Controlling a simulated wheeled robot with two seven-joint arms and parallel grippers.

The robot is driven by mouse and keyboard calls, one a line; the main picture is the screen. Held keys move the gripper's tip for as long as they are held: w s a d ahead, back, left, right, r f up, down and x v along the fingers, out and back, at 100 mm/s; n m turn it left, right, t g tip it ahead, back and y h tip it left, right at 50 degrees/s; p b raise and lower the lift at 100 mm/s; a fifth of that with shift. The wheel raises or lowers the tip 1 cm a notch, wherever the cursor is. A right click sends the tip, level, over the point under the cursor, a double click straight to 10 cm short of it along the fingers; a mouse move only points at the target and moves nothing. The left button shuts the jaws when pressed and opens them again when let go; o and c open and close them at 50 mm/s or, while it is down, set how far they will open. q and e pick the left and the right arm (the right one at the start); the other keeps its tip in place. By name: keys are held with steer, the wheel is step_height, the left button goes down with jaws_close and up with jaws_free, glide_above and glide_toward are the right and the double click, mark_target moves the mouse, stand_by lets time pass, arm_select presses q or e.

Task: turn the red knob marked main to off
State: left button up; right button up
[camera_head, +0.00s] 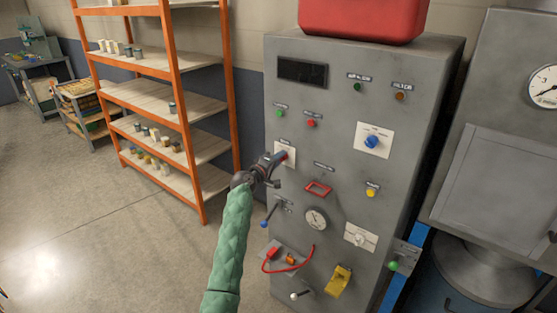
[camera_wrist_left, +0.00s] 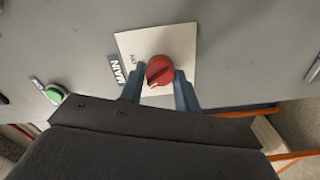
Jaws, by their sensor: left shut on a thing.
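The red knob (camera_wrist_left: 159,71) sits on a pale square plate (camera_wrist_left: 188,42) with a label reading MAIN (camera_wrist_left: 117,69) beside it. In the wrist view a ridge runs slantwise across the knob's face; a small word on the plate is too small to read surely. My left gripper (camera_head: 280,158) reaches the grey cabinet (camera_head: 335,105) from the left. Its two blue fingers stand on either side of the knob, shut on it. In the head view the gripper partly hides the knob and its plate (camera_head: 291,150). My right gripper is not in view.
The cabinet front also bears a blue knob (camera_head: 372,141), a green button (camera_head: 280,113), a red button (camera_head: 311,123), a gauge (camera_head: 316,218) and a red cable (camera_head: 312,258). An orange shelf rack (camera_head: 170,65) stands to the left. The floor before it is clear.

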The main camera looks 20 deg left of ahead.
arm_select(q)
steer(key=o, duration=0.7)
steer(key=shift+o, duration=1.4)
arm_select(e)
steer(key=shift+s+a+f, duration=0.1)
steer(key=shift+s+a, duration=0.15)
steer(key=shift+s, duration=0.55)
arm_select(q)
steer(key=shift+s, duration=0.1)
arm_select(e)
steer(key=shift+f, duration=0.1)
arm_select(q)
steer(key=b+v, duration=0.3)
steer(key=v, duration=0.4)
steer(key=shift+s+a, duration=0.2)
steer(key=shift+s, duration=0.05)
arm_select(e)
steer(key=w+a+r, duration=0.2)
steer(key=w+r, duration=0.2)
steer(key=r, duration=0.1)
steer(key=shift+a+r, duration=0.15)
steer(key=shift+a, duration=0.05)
